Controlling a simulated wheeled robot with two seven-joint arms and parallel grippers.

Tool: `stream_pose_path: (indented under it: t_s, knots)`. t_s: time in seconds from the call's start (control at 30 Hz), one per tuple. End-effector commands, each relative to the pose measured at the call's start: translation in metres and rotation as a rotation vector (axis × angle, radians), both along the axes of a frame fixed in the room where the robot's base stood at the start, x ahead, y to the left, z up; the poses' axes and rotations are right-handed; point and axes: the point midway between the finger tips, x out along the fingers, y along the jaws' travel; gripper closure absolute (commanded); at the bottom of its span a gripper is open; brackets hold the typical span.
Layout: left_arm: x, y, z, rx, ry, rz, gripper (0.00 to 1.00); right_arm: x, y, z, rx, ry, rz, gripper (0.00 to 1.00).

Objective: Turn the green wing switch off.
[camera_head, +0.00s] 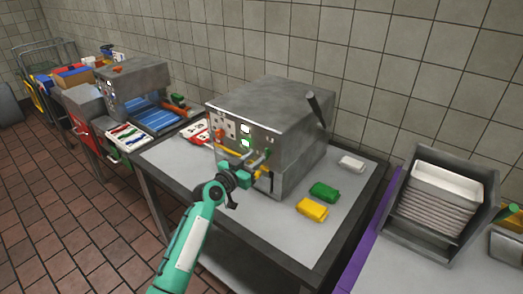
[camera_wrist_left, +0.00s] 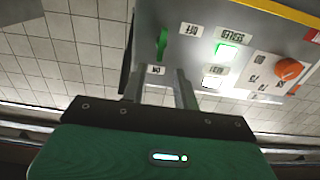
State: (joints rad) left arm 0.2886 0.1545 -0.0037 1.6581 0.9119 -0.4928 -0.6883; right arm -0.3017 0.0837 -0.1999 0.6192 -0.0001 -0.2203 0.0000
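The green wing switch (camera_wrist_left: 162,43) is on the grey machine's front panel, beside a lit green button (camera_wrist_left: 226,50). It stands lengthwise in the left wrist view, just beyond the fingertips. In the head view the green switch (camera_head: 267,154) shows small at the right of the panel. My left gripper (camera_wrist_left: 160,76) is open, its two fingers apart with a panel label showing between them. I see no contact with the switch. In the head view my left gripper (camera_head: 262,172) is close in front of the machine (camera_head: 275,110). My right gripper is not in view.
An orange knob (camera_wrist_left: 289,69) and a white button (camera_wrist_left: 213,82) share the panel. A green block (camera_head: 323,192), a yellow block (camera_head: 312,209) and a white block (camera_head: 351,163) lie on the table (camera_head: 300,240) to the right. A grey tray rack (camera_head: 434,200) stands farther right.

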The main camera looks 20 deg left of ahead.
Motion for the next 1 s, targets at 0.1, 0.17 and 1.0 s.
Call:
stream_pose_path:
  t_s: [0.1, 0.17, 1.0]
  knots:
    - [0.018, -0.007, 0.003, -0.002, 0.001, -0.001, 0.70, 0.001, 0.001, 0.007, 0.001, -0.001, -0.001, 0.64]
    - [0.024, -0.009, 0.001, -0.002, 0.002, -0.001, 0.70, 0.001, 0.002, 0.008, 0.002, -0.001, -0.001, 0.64]
    - [0.039, -0.015, -0.001, 0.000, 0.001, 0.000, 1.00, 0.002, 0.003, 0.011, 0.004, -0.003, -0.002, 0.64]
